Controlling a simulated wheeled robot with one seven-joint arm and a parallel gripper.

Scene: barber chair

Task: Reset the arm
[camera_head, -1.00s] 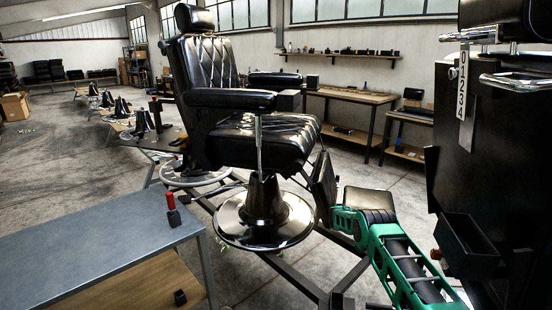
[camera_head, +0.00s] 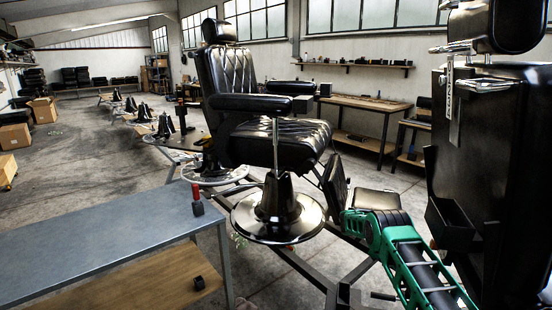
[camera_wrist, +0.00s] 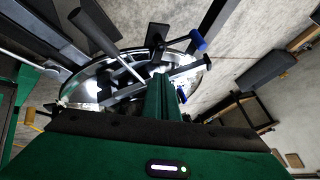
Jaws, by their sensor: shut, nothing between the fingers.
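My arm, green with dark parts, shows at the lower right of the head view (camera_head: 420,265), in front of the chair base. My gripper is at the wrist view's centre (camera_wrist: 162,82), as a narrow green part rising from the dark wrist edge. It is shut and empty. It points towards a shiny round metal base with dark bars and a blue-tipped lever (camera_wrist: 197,40). I cannot tell how far the gripper is from that base. In the head view I cannot make out the fingers.
The black barber chair (camera_head: 258,140) stands on a round chrome base (camera_head: 277,224) over a metal frame. A grey-topped table (camera_head: 110,240) with a red-handled tool (camera_head: 196,193) is at lower left. Open floor lies at far left.

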